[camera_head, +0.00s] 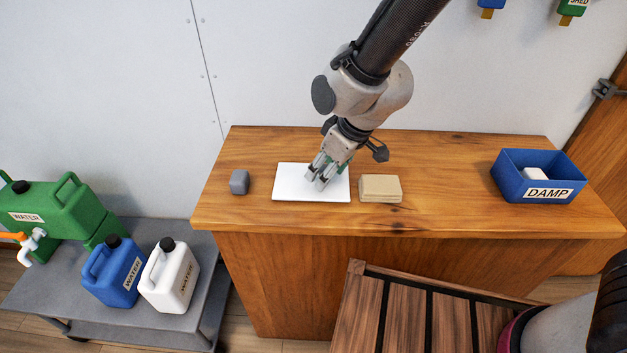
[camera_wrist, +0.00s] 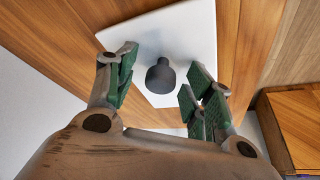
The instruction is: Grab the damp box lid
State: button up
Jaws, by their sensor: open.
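The lid (camera_head: 290,182) is a flat white rectangular plate lying on the wooden counter. In the wrist view the white lid (camera_wrist: 190,35) carries a dark round knob (camera_wrist: 160,78). My gripper (camera_head: 319,178) is over the right half of the lid, pointing down. In the wrist view my gripper (camera_wrist: 163,72) is open, with green-padded fingers on either side of the knob and visible gaps to it. The knob is hidden behind the fingers in the head view. The blue box labelled DAMP (camera_head: 508,178) stands open at the counter's right end, with a white item (camera_head: 535,174) inside.
A tan block (camera_head: 380,188) lies close to the right of the lid. A small grey block (camera_head: 239,182) lies to its left. The counter (camera_head: 450,190) is clear between the tan block and the blue box. Water containers (camera_head: 113,272) stand on a low grey cart at left.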

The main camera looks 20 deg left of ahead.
jog(key=c, duration=1.1)
jog(key=shift+r, duration=0.1)
jog(key=shift+c, duration=0.2)
